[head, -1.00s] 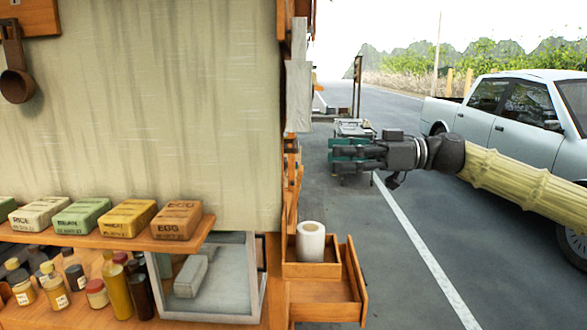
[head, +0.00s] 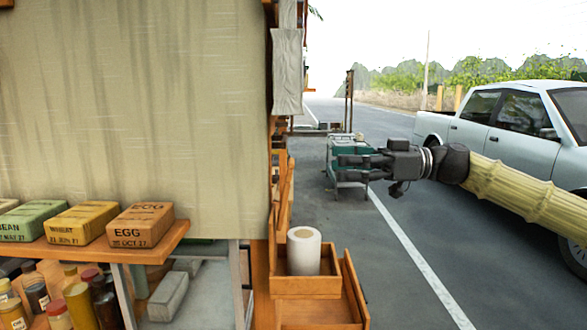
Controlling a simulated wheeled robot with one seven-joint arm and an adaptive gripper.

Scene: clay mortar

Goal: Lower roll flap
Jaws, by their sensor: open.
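A white roll (head: 303,250) stands upright in a small wooden box (head: 305,286) on the right end of the wooden stall. A raised wooden board (head: 284,205) stands behind and left of the roll; it may be the roll flap, but I cannot tell for certain. Another wooden panel (head: 354,290) stands tilted at the box's right side. My gripper (head: 338,167) is open and appears empty. It points left, above and to the right of the roll in the picture, apart from the box.
A shelf (head: 110,248) holds labelled blocks, with several bottles below. A large cloth (head: 130,120) hangs above it. A teal and grey cart (head: 347,183) stands behind my gripper. A pale pickup truck (head: 510,130) is at the right.

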